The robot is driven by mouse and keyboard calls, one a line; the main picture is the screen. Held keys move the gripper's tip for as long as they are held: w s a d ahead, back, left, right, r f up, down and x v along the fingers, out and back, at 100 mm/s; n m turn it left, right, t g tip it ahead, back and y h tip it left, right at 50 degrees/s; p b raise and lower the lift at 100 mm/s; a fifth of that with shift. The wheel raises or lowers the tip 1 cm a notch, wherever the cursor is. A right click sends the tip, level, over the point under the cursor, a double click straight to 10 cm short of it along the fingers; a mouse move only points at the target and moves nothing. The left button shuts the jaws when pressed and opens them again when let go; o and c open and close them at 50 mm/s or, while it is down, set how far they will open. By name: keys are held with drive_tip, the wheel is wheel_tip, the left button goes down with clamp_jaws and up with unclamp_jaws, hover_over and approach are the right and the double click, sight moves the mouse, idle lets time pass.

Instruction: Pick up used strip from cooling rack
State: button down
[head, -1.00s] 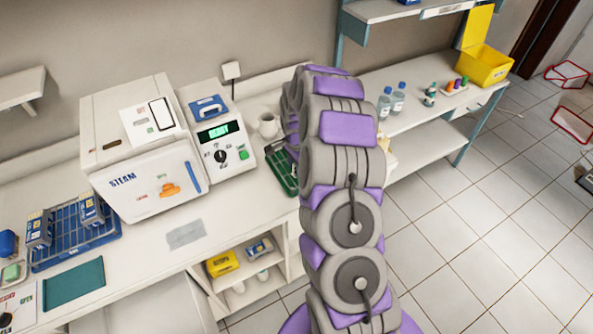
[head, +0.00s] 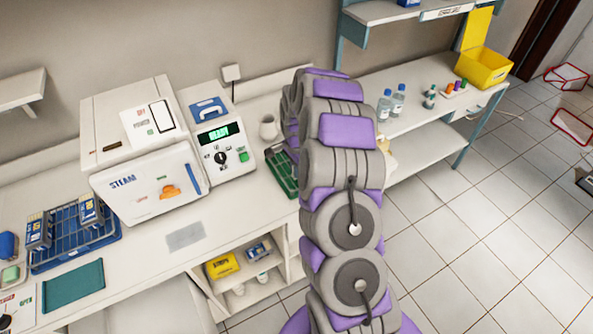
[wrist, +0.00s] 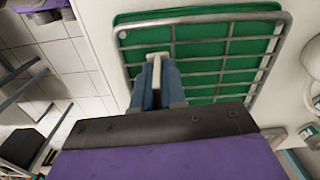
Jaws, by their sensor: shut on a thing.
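In the wrist view my gripper (wrist: 157,76) is shut on a thin pale strip (wrist: 155,60), seen nearly edge-on between the blue-grey fingers. The cooling rack (wrist: 202,43), a metal wire grid over a green base, lies beyond the fingertips. The strip overlaps the rack's wires in this view, and I cannot tell if it touches them. In the head view the green rack (head: 280,172) shows on the counter, partly hidden by my arm. My gripper and the strip are hidden there.
A steam sterilizer (head: 150,180) with a lit READY panel stands left of the rack. A white mug (head: 268,127) stands behind the rack. A blue wire basket (head: 75,245) sits at far left. Bottles (head: 398,100) and a yellow bin (head: 484,67) stand on the right counter.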

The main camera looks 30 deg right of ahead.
drive_tip(key=shift+r, duration=0.15)
drive_tip(key=shift+r, duration=0.3)
wheel_tip(320, 180, up, 3)
drive_tip(key=shift+p, duration=0.4)
drive_tip(key=s+a, duration=0.2)
drive_tip(key=s, duration=0.5)
drive_tip(key=s+a+r+p, duration=0.1)
drive_tip(key=s+a, duration=0.1)
drive_tip(key=s, duration=0.6)
drive_tip(key=shift+s+a, duration=0.15)
drive_tip(key=shift+a, duration=0.25)
